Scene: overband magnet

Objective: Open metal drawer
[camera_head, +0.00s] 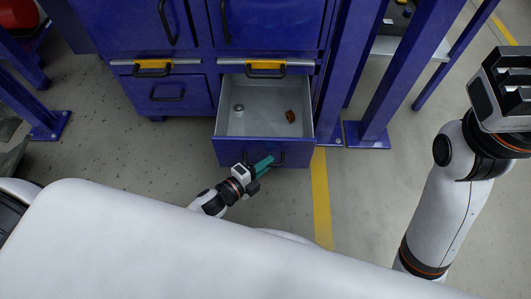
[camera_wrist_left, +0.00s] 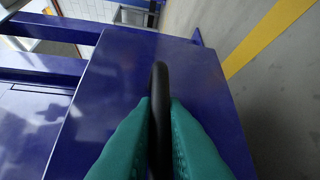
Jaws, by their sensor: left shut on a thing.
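The metal drawer (camera_head: 266,109) is pulled out from the blue cabinet in the head view. Its inside is grey metal and holds a small round metal piece (camera_head: 239,107) and a rusty brown piece (camera_head: 290,116). My left gripper (camera_head: 264,165) has teal fingers and is at the drawer's blue front. In the left wrist view the fingers (camera_wrist_left: 160,130) are closed around the black drawer handle (camera_wrist_left: 159,85), against the blue drawer front (camera_wrist_left: 205,90). My right gripper (camera_head: 510,85) is raised at the right, far from the drawer; its fingers cannot be made out as open or shut.
Another blue drawer (camera_head: 168,94) with a black handle is closed at left. Yellow-and-black handles (camera_head: 265,66) sit above. Blue posts (camera_head: 385,85) stand close to the right of the drawer. A yellow floor line (camera_head: 321,195) crosses clear floor in front.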

